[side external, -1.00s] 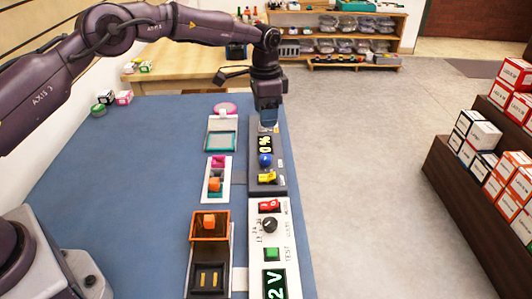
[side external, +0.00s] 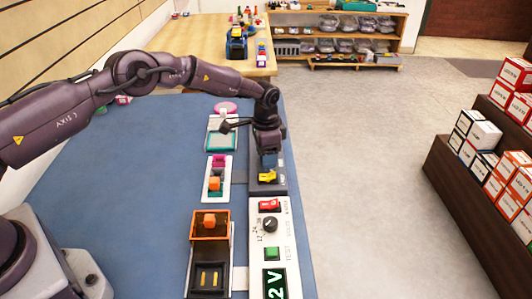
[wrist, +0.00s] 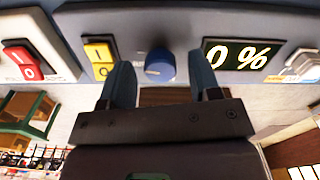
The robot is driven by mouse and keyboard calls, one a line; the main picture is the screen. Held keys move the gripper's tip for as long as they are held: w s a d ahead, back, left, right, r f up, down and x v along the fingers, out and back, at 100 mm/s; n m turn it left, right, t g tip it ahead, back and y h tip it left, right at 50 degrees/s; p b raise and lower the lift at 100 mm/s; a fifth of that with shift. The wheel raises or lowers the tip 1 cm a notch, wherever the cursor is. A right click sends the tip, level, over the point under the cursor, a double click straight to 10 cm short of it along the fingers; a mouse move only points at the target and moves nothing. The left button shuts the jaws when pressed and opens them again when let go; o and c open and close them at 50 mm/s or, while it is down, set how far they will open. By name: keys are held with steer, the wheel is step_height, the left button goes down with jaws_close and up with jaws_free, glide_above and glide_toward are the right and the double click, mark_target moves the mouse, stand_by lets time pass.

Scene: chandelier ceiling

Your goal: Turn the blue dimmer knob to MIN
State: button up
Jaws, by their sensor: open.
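The blue dimmer knob (wrist: 160,66) shows in the wrist view on a grey panel (wrist: 190,20). The display (wrist: 238,54) beside it reads 0 %. My gripper (wrist: 161,80) is open, with one blue finger to the left of the knob and the other to its right. The fingers look apart from the knob, though the left one comes close to its edge. In the side view my gripper (side external: 268,160) points down over the panel and hides the knob and the display. The knob's pointer is too unclear to read.
A yellow rocker switch (wrist: 100,56) sits close to the knob, with a red one (wrist: 22,62) beyond it. A white switch (wrist: 302,62) is past the display. The side view shows a black rotary knob (side external: 270,225) and a green button (side external: 271,252) nearer the camera.

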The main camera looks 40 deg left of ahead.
steer(key=c, duration=0.9)
steer(key=shift+n, duration=0.8)
steer(key=o, duration=0.9)
steer(key=shift+r, duration=0.1)
step_height(320, 180, up, 13)
